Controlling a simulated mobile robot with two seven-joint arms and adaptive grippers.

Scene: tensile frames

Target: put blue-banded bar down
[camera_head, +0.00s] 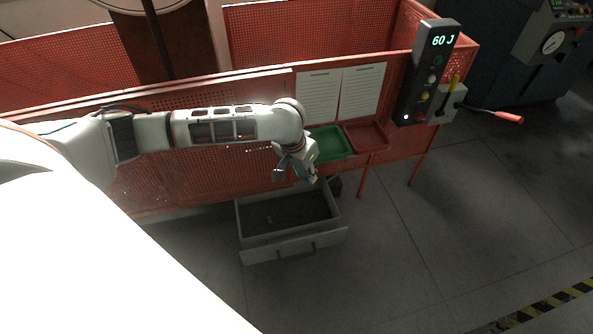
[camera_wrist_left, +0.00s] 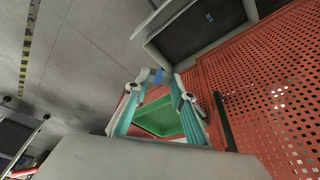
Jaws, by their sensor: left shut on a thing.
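My left gripper (camera_head: 300,177) hangs in front of the red mesh guard, above the back right part of an open grey drawer. In the left wrist view its teal-padded fingers (camera_wrist_left: 156,84) are shut on a small bar with a blue band (camera_wrist_left: 155,75). Most of the bar is hidden or too small to make out. A green tray (camera_head: 333,146) lies close beside the gripper, and shows behind the fingers in the wrist view (camera_wrist_left: 160,118). A red tray (camera_head: 367,137) is to its right. My right gripper is not in view.
The open drawer (camera_head: 290,254) has a dark floor with a small blue-marked piece (camera_wrist_left: 209,17) in it. A display post reading "60 J" (camera_head: 430,70) and a red-handled lever (camera_head: 508,117) stand at the right. Two paper sheets hang above the trays.

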